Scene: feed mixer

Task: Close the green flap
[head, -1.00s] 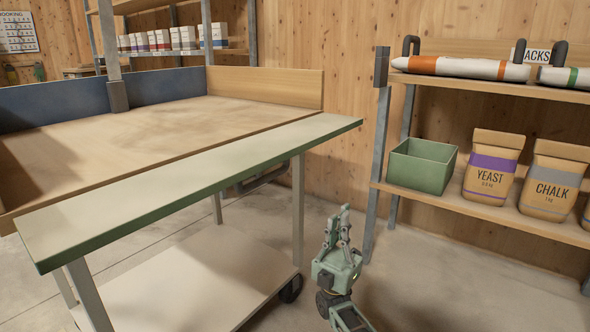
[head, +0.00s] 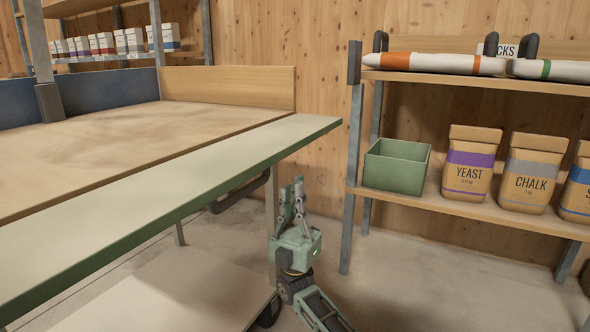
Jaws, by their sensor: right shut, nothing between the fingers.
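The green flap (head: 185,182) is a long board with a pale green top and a darker green edge. It sticks out level along the near side of the wooden mixing table (head: 110,140), and its near end runs out of the head view at the left. A dark handle (head: 240,194) shows below the flap. My right gripper (head: 291,190) is shut and empty, with its fingers pointing up. It appears below and beside the flap's far right end, apart from it. My left gripper is not in view.
A lower shelf (head: 165,290) with a wheel sits under the table. To the right, a rack (head: 470,210) holds a green box (head: 396,168), paper bags such as yeast (head: 470,165) and chalk (head: 528,175), and long sacks above. Floor between table and rack is open.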

